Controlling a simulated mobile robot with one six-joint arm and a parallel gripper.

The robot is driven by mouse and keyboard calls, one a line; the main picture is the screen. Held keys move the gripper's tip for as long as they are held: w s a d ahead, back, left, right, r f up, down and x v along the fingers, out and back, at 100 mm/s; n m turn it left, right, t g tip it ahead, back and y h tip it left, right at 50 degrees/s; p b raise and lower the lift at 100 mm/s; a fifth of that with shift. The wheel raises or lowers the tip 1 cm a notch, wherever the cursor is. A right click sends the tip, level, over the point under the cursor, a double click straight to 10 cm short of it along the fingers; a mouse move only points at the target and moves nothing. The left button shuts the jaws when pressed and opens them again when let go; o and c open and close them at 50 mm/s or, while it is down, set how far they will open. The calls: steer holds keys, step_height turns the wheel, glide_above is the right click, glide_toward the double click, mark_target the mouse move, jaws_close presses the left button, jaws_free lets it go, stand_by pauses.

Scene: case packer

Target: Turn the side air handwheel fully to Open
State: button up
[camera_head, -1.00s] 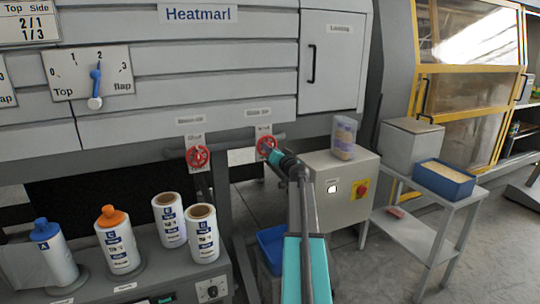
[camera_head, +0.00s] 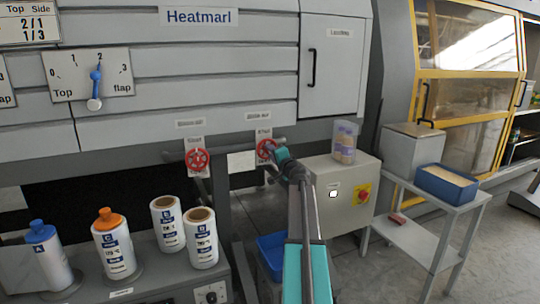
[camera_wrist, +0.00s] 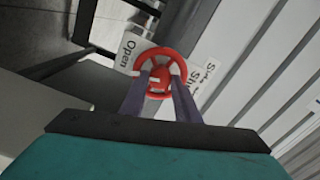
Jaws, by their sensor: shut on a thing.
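The red side air handwheel (camera_head: 266,149) is the right one of two red wheels under the grey machine front. In the wrist view the red wheel (camera_wrist: 160,55) lies straight ahead, with a white plate behind it reading "Open" on its left side and partly hidden "Shut" lettering on its right. My gripper (camera_wrist: 160,84) has its two dark fingers on the near part of the wheel, shut on it. In the head view my arm comes up from below and its end covers the wheel's lower right; the fingertips are hard to make out there.
A second red handwheel (camera_head: 197,160) is to the left. A grey control box (camera_head: 340,195) with a clear container (camera_head: 344,142) on top stands close right of my arm. Bottles and rolls stand on a ledge at lower left. A blue bin (camera_head: 272,252) is below.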

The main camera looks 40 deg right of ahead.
steer(key=shift+w+r+m, duration=0.1)
steer(key=shift+r+m, duration=0.1)
steer(key=shift+m, duration=1.5)
steer(key=o, duration=1)
steer(key=shift+o, duration=0.2)
steer(key=shift+f, duration=0.15)
steer(key=v, duration=1.3)
steer(key=shift+s+b, duration=0.4)
steer(key=shift+b, duration=0.05)
steer(key=shift+a, duration=0.15)
